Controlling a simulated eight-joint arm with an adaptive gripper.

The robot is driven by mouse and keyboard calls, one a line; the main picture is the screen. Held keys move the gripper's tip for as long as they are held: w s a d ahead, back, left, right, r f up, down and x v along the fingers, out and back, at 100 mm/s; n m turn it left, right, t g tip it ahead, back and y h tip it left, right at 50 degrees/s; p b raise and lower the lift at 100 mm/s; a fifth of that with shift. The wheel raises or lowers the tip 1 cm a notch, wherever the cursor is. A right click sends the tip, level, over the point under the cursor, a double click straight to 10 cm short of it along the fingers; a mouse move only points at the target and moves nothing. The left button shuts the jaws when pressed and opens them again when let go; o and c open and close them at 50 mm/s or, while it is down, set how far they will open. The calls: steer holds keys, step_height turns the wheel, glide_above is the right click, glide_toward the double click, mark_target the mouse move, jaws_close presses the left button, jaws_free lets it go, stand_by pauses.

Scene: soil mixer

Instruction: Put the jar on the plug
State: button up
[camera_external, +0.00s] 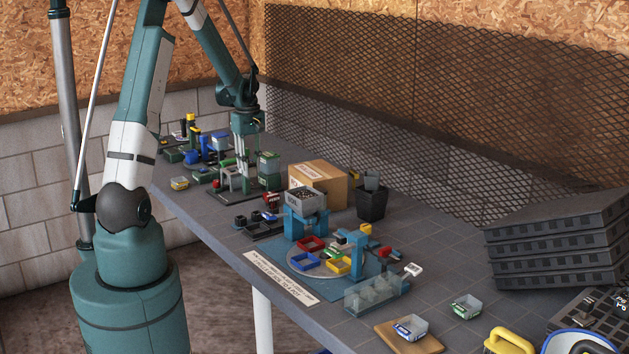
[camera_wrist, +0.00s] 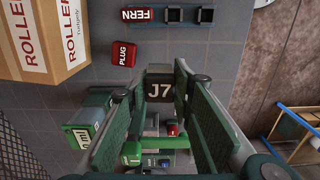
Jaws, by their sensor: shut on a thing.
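In the wrist view, my gripper (camera_wrist: 160,86) is shut on the jar, a dark square-faced piece marked "J7" (camera_wrist: 160,91) between the fingertips. The fingers hide much of its sides. In the external view, my gripper (camera_external: 243,150) points down over the far part of the bench, and the jar is too small to make out. The red plug (camera_external: 271,200) sits on the bench to the right of and nearer than my gripper.
A cardboard box marked "ROLLER" (camera_wrist: 40,38) stands beside the plug. A green-labelled container (camera_wrist: 84,128) is close to my left finger. A blue stand with a grey bin (camera_external: 306,202) is nearer.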

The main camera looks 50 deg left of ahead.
steer(key=w+d+r+p, duration=0.1)
steer(key=w+r, duration=0.1)
steer(key=w, duration=0.6)
steer(key=shift+f, duration=0.1)
steer(key=shift+f, duration=3.1)
steer(key=shift+f, duration=1.85)
steer(key=shift+f+b, duration=0.2)
steer(key=shift+b, duration=0.2)
steer(key=o, duration=0.9)
